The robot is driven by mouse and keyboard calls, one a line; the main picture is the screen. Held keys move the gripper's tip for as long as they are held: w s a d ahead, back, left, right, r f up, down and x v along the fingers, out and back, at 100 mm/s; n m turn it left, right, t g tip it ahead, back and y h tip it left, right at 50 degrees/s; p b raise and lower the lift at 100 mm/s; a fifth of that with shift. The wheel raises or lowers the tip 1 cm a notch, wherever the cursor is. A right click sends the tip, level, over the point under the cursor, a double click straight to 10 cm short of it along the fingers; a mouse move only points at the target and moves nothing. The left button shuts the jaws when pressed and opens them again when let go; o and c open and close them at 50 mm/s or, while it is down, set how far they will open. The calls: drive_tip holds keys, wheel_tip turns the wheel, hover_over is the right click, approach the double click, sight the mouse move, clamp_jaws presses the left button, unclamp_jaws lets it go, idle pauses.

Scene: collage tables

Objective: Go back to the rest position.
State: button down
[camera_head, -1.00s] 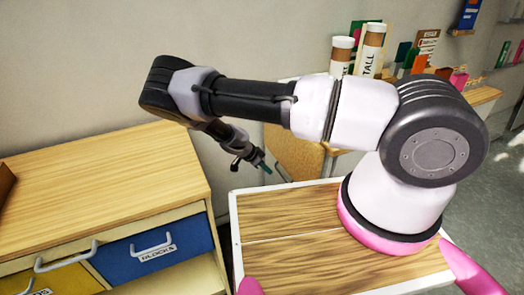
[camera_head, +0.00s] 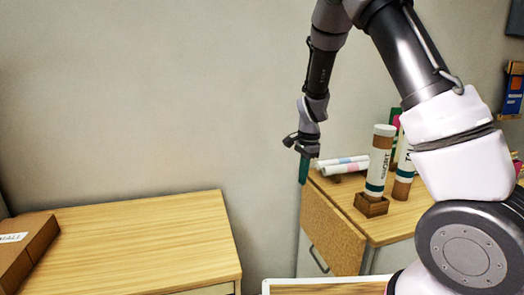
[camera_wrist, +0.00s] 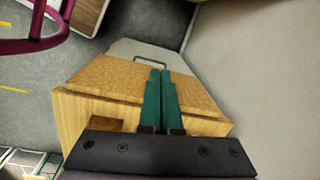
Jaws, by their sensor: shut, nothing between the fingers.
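My gripper (camera_head: 304,170) hangs pointing down from my raised arm, in front of the wall and beside the left end of the right-hand table (camera_head: 405,220). Its green fingers are together with nothing between them. In the wrist view my gripper (camera_wrist: 161,75) also shows its green fingers closed side by side, seen against a wooden table end (camera_wrist: 110,75) with a handle beyond the tips.
A light wooden cabinet top (camera_head: 130,240) with a cardboard box (camera_head: 28,250) is at left. Tubes, one a tall tube (camera_head: 380,160) in a small wooden holder (camera_head: 371,206), and rolled sheets (camera_head: 343,165) stand or lie on the right-hand table. Bare wall fills the middle.

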drive_tip(key=s+d+r+n+t+y, duration=0.1)
drive_tip(key=s+d+r, duration=0.15)
drive_tip(key=r, duration=0.45)
drive_tip(key=s+d+r+n+t+y, duration=0.1)
drive_tip(key=s+d+r+n, duration=0.1)
drive_tip(key=s+r, duration=0.35)
drive_tip(key=s+d+r+n+t, duration=0.1)
drive_tip(key=s+d+r, duration=0.1)
drive_tip(key=r, duration=0.7)
drive_tip(key=s+d+r+n+t, duration=0.1)
drive_tip(key=s+d+r+n, duration=0.1)
drive_tip(key=s+r, duration=0.2)
drive_tip(key=s+d+r+n+t, duration=0.2)
drive_tip(key=s+r, duration=0.2)
drive_tip(key=s, duration=0.5)
drive_tip(key=shift+s+d+t+h, duration=0.25)
drive_tip(key=shift+d+t+h, duration=0.05)
drive_tip(key=shift+d+h, duration=0.1)
